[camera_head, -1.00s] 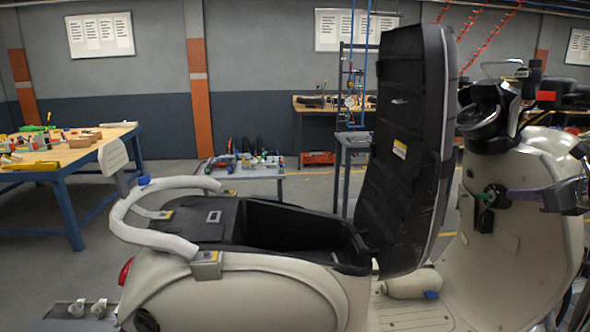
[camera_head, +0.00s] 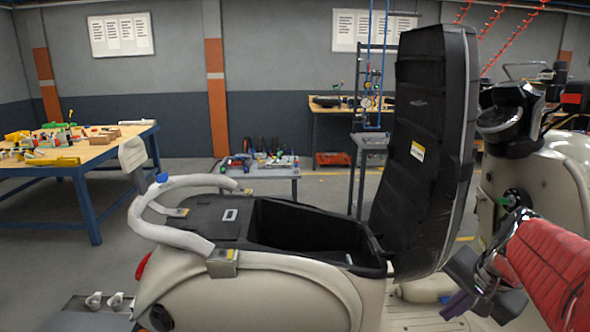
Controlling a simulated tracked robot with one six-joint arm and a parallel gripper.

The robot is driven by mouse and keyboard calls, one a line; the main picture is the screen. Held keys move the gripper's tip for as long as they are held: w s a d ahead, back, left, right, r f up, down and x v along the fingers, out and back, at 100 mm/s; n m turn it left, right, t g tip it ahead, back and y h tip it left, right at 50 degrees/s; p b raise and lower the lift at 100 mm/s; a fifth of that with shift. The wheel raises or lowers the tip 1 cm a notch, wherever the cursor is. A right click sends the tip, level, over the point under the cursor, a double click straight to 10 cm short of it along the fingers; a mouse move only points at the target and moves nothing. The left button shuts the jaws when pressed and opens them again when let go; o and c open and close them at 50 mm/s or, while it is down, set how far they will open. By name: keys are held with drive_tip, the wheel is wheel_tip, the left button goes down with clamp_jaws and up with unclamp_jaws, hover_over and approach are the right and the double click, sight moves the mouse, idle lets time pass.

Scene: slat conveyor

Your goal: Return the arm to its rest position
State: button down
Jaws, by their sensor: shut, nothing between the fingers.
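My arm in its red sleeve comes in from the right edge. My gripper (camera_head: 457,304), with purple fingertips, is shut and empty, pointing down and left in front of the scooter's footwell. The cream scooter (camera_head: 265,296) stands side-on, its black seat (camera_head: 432,140) tipped up and the black storage bin (camera_head: 300,243) under it open. A small green item (camera_head: 504,201) shows at the ignition on the front shield, above and apart from my gripper. My arm hides part of the shield and floorboard.
A blue-legged workbench (camera_head: 80,170) with tools stands at left. A low grey table (camera_head: 262,172) with tools is behind the scooter, and another bench (camera_head: 325,109) stands by the wall. The raised seat is close to my gripper's left.

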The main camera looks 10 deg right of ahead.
drive_tip(key=s+a+n, duration=0.4)
drive_tip(key=a+n, duration=0.2)
drive_tip(key=a, duration=0.5)
drive_tip(key=s+a+n, duration=0.5)
drive_tip(key=a+n, duration=0.1)
drive_tip(key=a, duration=0.5)
drive_tip(key=shift+s+a+f+n+t, duration=0.2)
drive_tip(key=shift+s+f+n+t, duration=0.1)
drive_tip(key=shift+f+t, duration=0.15)
